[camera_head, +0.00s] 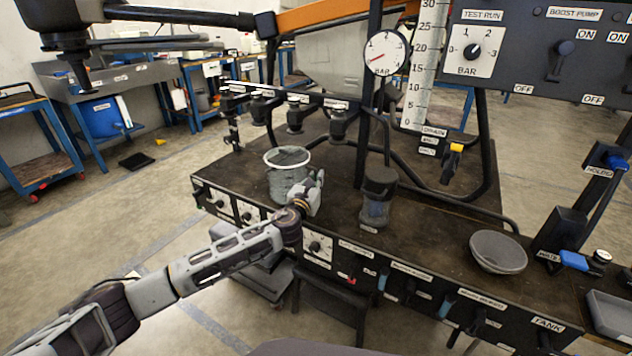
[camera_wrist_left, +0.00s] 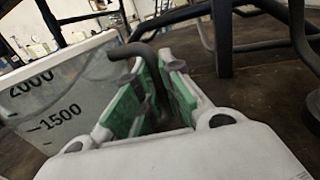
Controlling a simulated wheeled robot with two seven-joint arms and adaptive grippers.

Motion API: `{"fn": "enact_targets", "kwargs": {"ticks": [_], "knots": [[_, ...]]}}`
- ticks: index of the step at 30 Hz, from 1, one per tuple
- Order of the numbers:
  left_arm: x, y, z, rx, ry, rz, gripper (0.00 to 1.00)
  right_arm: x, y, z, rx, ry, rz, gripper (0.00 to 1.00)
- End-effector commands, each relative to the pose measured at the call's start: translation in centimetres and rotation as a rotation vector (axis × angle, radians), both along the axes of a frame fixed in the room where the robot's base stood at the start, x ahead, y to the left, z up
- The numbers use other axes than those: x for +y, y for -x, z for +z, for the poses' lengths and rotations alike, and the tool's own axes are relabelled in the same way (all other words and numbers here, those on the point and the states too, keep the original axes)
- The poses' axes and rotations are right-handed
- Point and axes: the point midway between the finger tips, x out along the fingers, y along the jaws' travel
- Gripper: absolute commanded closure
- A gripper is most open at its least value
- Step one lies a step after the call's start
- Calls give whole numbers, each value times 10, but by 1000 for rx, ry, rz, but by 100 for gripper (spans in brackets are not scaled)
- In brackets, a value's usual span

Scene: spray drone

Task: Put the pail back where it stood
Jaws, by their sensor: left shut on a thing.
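The pail (camera_head: 284,181) is a grey, see-through vessel with a white rim, upright over the left part of the dark bench top (camera_head: 330,235). In the left wrist view the pail (camera_wrist_left: 58,105) fills the left side, with its 2000 and 1500 marks showing. My left gripper (camera_head: 316,190) is at the pail's right side. In the left wrist view its green-padded fingers (camera_wrist_left: 152,85) are shut on the pail's dark curved handle (camera_wrist_left: 130,50). My right gripper is not in view.
A dark-lidded jar (camera_head: 377,195) stands right of the pail. A grey bowl (camera_head: 498,252) sits farther right. Nozzles (camera_head: 295,117) hang from a boom behind the pail. A dial gauge (camera_head: 386,52) and frame bars rise behind. Bare bench top lies between jar and bowl.

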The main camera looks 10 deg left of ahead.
Motion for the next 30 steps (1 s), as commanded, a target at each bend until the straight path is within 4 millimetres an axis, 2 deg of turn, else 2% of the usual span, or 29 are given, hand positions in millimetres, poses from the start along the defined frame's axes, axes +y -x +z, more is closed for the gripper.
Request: {"fn": "enact_targets", "kwargs": {"ticks": [5, 6, 10, 23, 30], "knots": [[0, 0, -2, -1, 0, 0, 100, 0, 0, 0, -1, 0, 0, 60], [0, 0, -2, 0, 0, 0, 86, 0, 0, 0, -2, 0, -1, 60], [0, 0, -2, 0, 0, 0, 70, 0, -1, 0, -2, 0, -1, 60], [0, 0, 1, -1, 0, 0, 70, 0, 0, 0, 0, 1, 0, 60], [2, 13, 1, 0, 0, 0, 70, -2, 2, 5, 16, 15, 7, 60]]}}
